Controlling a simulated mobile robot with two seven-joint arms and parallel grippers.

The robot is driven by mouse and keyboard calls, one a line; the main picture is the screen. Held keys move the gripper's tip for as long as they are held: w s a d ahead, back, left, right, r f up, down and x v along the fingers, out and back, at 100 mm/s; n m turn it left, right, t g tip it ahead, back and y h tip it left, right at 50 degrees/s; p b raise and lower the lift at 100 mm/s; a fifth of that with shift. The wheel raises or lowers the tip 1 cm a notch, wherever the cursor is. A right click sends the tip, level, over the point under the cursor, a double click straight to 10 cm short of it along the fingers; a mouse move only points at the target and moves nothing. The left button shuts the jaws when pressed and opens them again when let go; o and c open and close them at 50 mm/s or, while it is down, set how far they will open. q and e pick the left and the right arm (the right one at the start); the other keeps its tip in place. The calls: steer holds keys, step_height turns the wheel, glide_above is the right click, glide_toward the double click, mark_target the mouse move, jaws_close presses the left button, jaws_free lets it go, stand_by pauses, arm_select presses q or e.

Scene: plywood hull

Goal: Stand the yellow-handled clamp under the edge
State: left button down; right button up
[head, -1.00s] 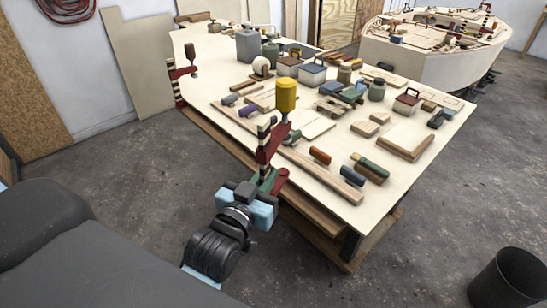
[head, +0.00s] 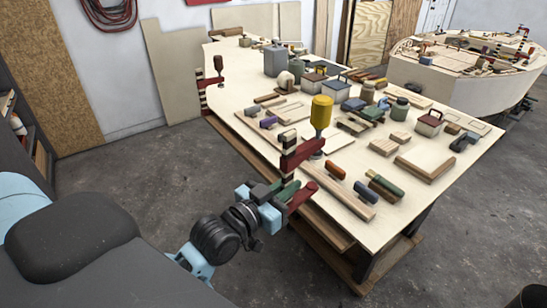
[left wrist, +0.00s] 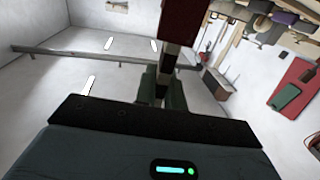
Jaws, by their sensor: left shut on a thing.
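The yellow-handled clamp (head: 321,112) has a striped bar, red jaws and a yellow handle pointing up. My left gripper (head: 275,200) is shut on it low down, at the near left edge of the workbench (head: 228,99). In the head view the handle overlaps the bench top, and the lower red jaw shows in front of the bench side. I cannot tell whether the clamp touches the bench. In the left wrist view the clamp's bar (left wrist: 168,62) runs up from between the green finger pads (left wrist: 160,90). My right gripper is not in view.
A brown-handled clamp (head: 219,64) stands at the bench's far left edge. A wooden strip (head: 343,193), an orange-handled tool (head: 335,170) and a green block (head: 386,188) lie near the front corner. A boat hull (head: 450,85) stands behind. Floor left of the bench is clear.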

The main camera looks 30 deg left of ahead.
arm_select(q)
steer(key=w+a+r+m+g+h, duration=0.1)
steer(key=w+a+r+h, duration=0.1)
steer(key=a, duration=0.4)
steer(key=shift+w+r+m+h, duration=0.4)
steer(key=shift+w+r, duration=0.3)
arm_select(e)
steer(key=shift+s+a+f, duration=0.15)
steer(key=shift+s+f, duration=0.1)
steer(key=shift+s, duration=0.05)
arm_select(q)
steer(key=shift+f+b, duration=0.1)
steer(key=shift+b, duration=0.2)
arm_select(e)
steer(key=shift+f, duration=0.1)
